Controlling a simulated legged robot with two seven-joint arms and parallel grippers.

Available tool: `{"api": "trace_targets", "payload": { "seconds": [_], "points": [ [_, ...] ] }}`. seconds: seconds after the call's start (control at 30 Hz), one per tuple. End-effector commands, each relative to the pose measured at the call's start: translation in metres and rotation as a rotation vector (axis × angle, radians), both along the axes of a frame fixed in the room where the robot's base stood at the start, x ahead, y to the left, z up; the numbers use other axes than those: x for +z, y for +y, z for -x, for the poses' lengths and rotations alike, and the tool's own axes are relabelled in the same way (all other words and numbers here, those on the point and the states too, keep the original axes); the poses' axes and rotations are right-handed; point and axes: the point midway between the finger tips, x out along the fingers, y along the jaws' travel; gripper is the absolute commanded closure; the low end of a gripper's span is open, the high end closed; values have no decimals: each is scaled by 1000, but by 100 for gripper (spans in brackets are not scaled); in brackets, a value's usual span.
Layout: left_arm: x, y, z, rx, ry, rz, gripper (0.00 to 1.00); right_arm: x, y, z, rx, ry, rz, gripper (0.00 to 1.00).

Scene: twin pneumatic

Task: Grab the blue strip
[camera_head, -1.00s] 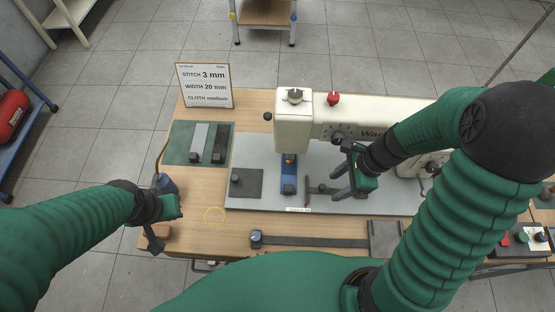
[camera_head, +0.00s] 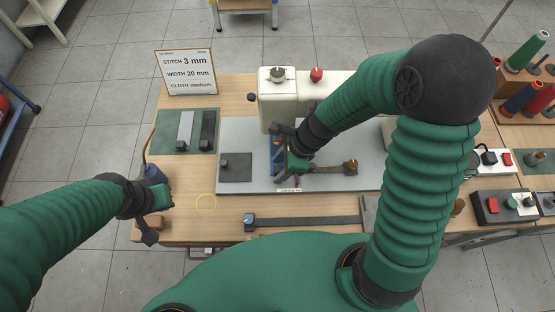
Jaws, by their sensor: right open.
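The blue strip (camera_head: 276,150) lies on the grey plate (camera_head: 230,184) under the white sewing machine head (camera_head: 276,98). My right gripper (camera_head: 279,154) is open and at the strip, partly covering it. I cannot tell whether its fingers touch the strip. My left gripper (camera_head: 160,205) is over the left front part of the table, away from the strip. I cannot tell whether its jaws are open or shut.
A green mat (camera_head: 165,139) with a grey and a black strip lies at the left, below the sign (camera_head: 187,72). A dark square (camera_head: 236,168) with a knob sits left of the blue strip. A long dark bar (camera_head: 310,219) lies along the front. Thread spools (camera_head: 525,96) stand at the far right.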

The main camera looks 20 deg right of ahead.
Motion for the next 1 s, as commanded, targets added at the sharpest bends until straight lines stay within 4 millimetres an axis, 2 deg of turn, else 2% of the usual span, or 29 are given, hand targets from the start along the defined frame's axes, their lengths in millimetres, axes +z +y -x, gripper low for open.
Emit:
{"api": "trace_targets", "payload": {
  "seconds": [0.17, 0.53, 1.0],
  "points": [
    [1, 0, 0, 0, -1, 0, 100, 1, 0, 0, 1, -1, 0, 52],
    [1, 0, 0, 0, -1, 0, 100, 1, 0, 0, 1, -1, 0, 100],
    [4, 0, 0, 0, -1, 0, 100, 4, -1, 0, 1, -2, 0, 100]
  ]
}}
